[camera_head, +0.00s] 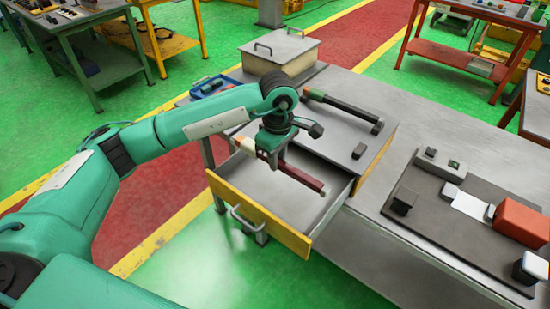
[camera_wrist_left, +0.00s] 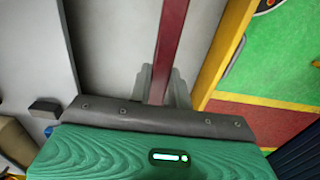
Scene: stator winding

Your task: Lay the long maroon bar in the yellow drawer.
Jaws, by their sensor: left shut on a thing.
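The long maroon bar (camera_head: 304,178) is in my left gripper (camera_head: 274,158), with a pale end showing left of the fingers. In the left wrist view the maroon bar (camera_wrist_left: 170,45) runs up from between the fingers (camera_wrist_left: 158,82). The yellow drawer (camera_head: 262,220) is pulled open, with a grey inside and a handle on its front. The bar and gripper are over the drawer's opening; I cannot tell whether the bar touches its floor. The drawer's yellow front (camera_wrist_left: 222,50) also shows in the left wrist view. My right gripper is not in view.
A lidded box (camera_head: 279,52) and a blue tray (camera_head: 214,86) stand behind. A dark board (camera_head: 440,220) at right holds several parts, including a red block (camera_head: 521,221).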

